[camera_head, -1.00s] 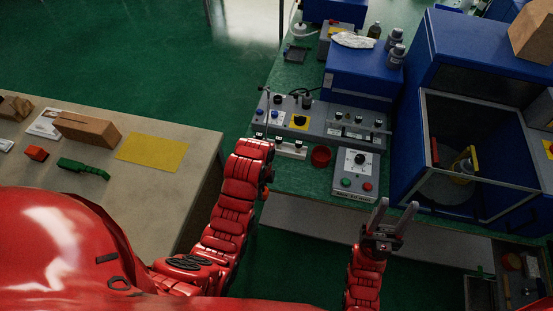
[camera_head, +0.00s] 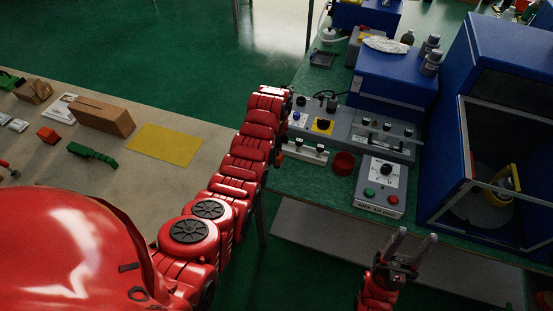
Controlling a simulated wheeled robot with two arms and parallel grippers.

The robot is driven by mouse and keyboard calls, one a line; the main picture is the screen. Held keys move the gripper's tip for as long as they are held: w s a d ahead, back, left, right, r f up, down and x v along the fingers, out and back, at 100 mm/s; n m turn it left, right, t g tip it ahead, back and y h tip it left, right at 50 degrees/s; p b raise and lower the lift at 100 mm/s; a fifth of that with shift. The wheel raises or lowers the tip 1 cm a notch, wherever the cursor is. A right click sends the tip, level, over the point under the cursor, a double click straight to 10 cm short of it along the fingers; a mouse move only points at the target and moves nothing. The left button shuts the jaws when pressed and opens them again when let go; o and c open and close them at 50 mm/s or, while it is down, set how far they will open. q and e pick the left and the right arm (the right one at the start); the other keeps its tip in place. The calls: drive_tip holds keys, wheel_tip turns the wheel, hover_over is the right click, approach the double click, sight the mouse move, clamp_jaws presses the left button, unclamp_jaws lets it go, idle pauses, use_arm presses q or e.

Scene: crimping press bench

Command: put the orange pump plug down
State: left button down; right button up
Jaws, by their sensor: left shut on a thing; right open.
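My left arm reaches up the middle of the view to the near left corner of the press bench. My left gripper (camera_head: 279,152) is mostly hidden behind its own forearm, beside the grey control box. A small orange bit, seemingly the orange pump plug (camera_head: 279,160), shows at the forearm's right edge; its shape, and whether it touches the bench, cannot be made out. My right gripper (camera_head: 412,246) is open and empty, its two grey fingers pointing up over the gap in front of the bench, below the button box (camera_head: 382,187).
The green bench (camera_head: 325,188) holds a red cup (camera_head: 344,163), a grey control box (camera_head: 335,128) and a blue cabinet (camera_head: 395,80). A blue enclosure stands at right. The left table carries a yellow mat (camera_head: 165,145), a brown block (camera_head: 102,116) and a green tool (camera_head: 92,154).

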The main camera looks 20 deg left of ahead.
use_arm(q)
drive_tip(key=shift+f+p, duration=0.55)
drive_tip(key=shift+f, duration=0.05)
wheel_tip(320, 180, down, 2)
drive_tip(key=shift+f+p, duration=0.1)
drive_tip(key=shift+p, duration=0.25)
drive_tip(key=shift+f, duration=0.1)
drive_tip(key=shift+f, duration=0.1)
drive_tip(key=shift+c, duration=1.4)
unclamp_jaws()
